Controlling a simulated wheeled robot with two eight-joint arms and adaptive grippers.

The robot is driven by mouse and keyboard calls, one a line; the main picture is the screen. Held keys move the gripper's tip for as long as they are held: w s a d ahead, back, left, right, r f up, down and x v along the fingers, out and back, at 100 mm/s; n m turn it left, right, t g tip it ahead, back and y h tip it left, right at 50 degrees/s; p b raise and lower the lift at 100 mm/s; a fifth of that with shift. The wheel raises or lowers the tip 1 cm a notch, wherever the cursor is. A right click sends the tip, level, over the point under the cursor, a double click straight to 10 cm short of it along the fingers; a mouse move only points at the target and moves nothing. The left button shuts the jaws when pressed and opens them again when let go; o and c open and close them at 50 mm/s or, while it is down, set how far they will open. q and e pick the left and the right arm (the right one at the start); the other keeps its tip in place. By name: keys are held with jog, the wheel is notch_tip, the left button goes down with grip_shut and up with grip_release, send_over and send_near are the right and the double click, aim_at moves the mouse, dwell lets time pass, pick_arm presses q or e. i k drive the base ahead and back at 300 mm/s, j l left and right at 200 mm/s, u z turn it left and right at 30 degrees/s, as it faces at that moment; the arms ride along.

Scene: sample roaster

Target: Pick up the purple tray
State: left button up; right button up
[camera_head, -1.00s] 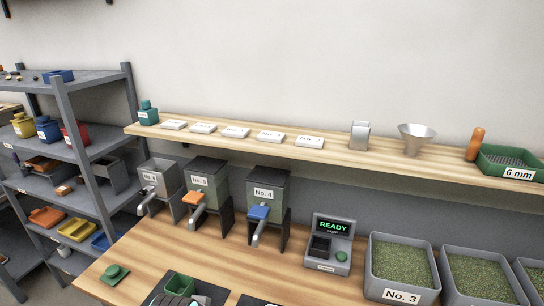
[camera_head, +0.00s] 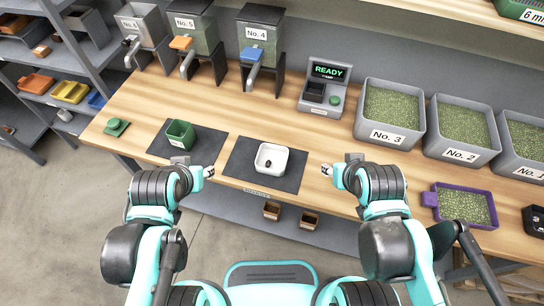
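The purple tray (camera_head: 436,187) lies on the right part of the wooden bench, near its front edge. It is filled with green beans, and my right arm covers part of its lower left side. My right gripper (camera_head: 326,171) is left of the tray, apart from it, over the front edge of the bench beside the dark mat. My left gripper (camera_head: 209,172) is on the other side of the mat, far from the tray. Both grippers are small in view and no object shows in them; their finger opening is hard to make out.
A white dish (camera_head: 271,160) with a dark bean sits on a dark mat (camera_head: 238,170). A green scoop-like cup (camera_head: 180,134) stands on the left mat. Grey bins of beans (camera_head: 390,136) line the back right. A READY machine (camera_head: 325,90) stands at the back. A dark box (camera_head: 535,220) is right of the tray.

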aim_at(448, 202)
jog(key=z, duration=2.15)
jog(key=j+u, duration=0.15)
jog(key=u, duration=2.9)
jog(key=z, duration=3.15)
